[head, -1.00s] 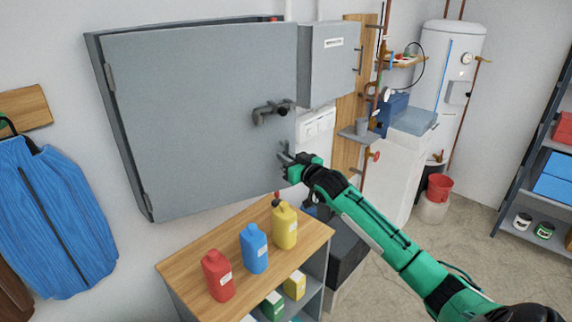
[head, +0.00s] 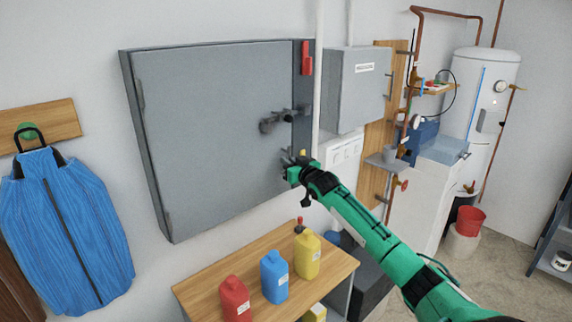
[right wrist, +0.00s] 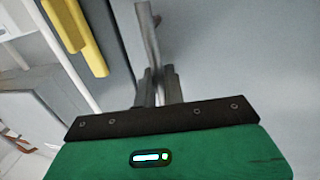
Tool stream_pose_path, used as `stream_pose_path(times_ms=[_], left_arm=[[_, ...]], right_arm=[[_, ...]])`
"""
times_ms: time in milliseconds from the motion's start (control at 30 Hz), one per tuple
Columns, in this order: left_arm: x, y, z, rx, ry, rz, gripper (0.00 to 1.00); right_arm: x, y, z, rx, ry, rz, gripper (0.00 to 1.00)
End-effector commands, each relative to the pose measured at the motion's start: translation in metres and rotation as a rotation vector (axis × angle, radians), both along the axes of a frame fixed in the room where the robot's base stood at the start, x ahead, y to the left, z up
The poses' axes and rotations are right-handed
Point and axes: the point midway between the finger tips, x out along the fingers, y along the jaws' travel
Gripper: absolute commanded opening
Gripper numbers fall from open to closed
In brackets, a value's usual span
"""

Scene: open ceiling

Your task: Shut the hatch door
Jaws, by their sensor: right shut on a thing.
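The hatch door (head: 215,130) is a large grey panel on the wall, hinged at its left edge. Its free right edge lies close to the grey frame (head: 303,95); I cannot tell whether it touches. A dark latch handle (head: 272,122) sticks out near that edge. My right gripper (head: 291,161) is at the door's right edge, below the latch. In the right wrist view its fingers (right wrist: 157,88) are shut on a grey metal door handle (right wrist: 147,28) standing off the door face. My left gripper is not in view.
A red part (head: 307,57) sits on the frame's upper right. A pale pipe (head: 318,80) and a grey box (head: 360,90) are to the right. Red, blue (head: 274,277) and yellow bottles stand on a wooden-topped cabinet (head: 210,285) below.

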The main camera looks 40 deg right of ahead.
Motion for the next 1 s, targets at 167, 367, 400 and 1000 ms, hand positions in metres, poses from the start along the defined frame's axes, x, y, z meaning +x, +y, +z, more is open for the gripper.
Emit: stream_pose_path(times_ms=[167, 367, 400, 1000], left_arm=[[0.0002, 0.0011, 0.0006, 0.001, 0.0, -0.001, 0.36], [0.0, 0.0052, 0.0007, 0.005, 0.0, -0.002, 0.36], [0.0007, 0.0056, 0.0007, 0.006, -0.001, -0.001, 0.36], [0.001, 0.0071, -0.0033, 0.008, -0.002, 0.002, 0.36]], right_arm=[[0.0003, -0.0023, 0.0071, -0.001, -0.011, -0.003, 0.0], [0.0004, -0.0021, 0.0081, -0.002, -0.013, -0.002, 0.25], [0.0003, -0.0019, 0.0074, -0.002, -0.012, -0.002, 0.25], [-0.0066, 0.0004, 0.0003, 0.0, -0.003, -0.001, 0.25]])
